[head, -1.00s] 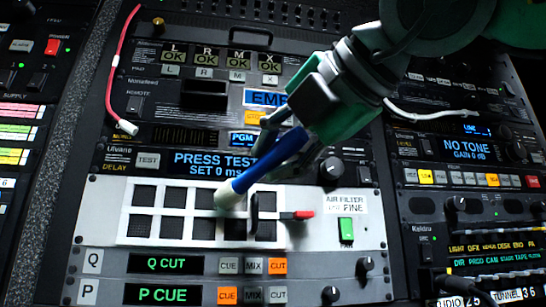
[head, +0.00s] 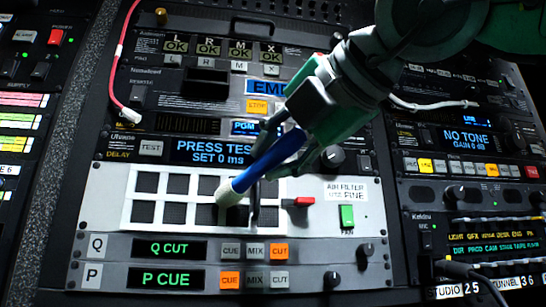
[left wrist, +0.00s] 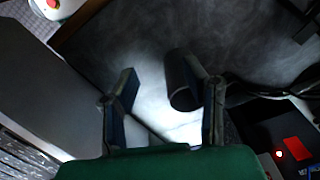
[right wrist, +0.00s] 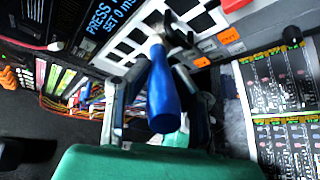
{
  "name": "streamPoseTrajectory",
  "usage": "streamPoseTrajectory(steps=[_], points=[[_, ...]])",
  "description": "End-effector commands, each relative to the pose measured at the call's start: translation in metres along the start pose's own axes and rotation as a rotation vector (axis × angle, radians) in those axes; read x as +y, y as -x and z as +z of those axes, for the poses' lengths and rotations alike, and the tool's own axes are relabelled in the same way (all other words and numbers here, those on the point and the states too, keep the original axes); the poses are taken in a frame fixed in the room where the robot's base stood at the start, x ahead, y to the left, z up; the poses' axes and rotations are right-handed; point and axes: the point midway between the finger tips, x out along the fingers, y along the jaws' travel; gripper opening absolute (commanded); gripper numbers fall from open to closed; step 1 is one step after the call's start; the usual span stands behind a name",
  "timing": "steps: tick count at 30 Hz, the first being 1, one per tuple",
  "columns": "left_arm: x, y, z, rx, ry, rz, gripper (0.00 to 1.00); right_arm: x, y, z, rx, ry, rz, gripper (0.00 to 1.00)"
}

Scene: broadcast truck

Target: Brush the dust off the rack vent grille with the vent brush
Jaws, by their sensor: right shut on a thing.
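The rack vent grille (head: 173,214) is a white-framed panel with two rows of dark square openings in the middle of the rack. The vent brush (head: 270,160) has a blue handle and a pale round bristle head. My right gripper (head: 285,143) is shut on the blue handle in front of the rack. The brush slants down to the left, its head over the lower middle openings. In the right wrist view the handle (right wrist: 163,98) stands between the fingers. Whether the bristles touch the grille is hard to tell. My left gripper (left wrist: 166,110) is open and empty, away from the rack.
A red-tipped latch (head: 300,201) and a green fan switch (head: 347,216) sit right of the grille. Q and P button rows (head: 165,278) lie below. A red cable (head: 112,75) hangs at left and a white cable (head: 430,105) at right.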

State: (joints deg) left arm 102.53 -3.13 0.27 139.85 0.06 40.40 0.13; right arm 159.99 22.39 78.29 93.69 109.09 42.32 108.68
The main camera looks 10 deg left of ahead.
Motion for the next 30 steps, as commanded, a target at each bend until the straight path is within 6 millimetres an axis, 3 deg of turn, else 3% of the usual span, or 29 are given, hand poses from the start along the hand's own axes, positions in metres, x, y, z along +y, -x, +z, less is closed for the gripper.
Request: streamPoseTrajectory(steps=[3, 9, 24, 30], points=[[0.0, -0.015, 0.001, 0.0, 0.0, 0.0, 0.4, -0.013, -0.004, -0.007, 0.0, 0.0, 0.0, 0.0], [0.0, -0.023, 0.001, 0.0, 0.0, 0.0, 0.4, -0.02, -0.005, -0.012, 0.0, 0.0, 0.001, 0.0], [0.0, 0.011, -0.001, 0.0, 0.0, 0.0, 0.4, 0.013, 0.004, 0.008, 0.0, 0.0, 0.001, 0.0], [0.0, 0.011, -0.001, 0.0, 0.0, 0.0, 0.4, 0.014, 0.004, 0.008, 0.0, 0.0, 0.0, 0.0]])
